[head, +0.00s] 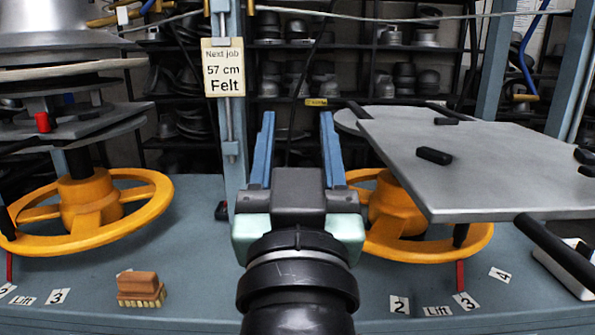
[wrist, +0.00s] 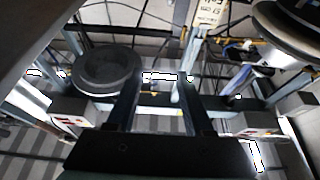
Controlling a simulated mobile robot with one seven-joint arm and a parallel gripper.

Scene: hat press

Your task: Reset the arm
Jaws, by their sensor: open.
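My gripper (head: 297,118) stands at the middle of the head view. Its two blue fingers point up and away, spread apart, with nothing between them. The open fingers also show in the wrist view (wrist: 158,84), dark against the striped floor, with no object between them. In the head view my gripper is in front of the bench and overlaps the left part of the right-hand orange handwheel (head: 430,247). I cannot tell the exact gap between them.
A grey plate (head: 480,165) sits over the right handwheel. A left handwheel (head: 140,205) carries stacked plates and a metal form (head: 60,25). A sign (head: 223,68) reads "Next job 57 cm Felt". A brush (head: 141,288) lies on the blue bench (head: 195,270).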

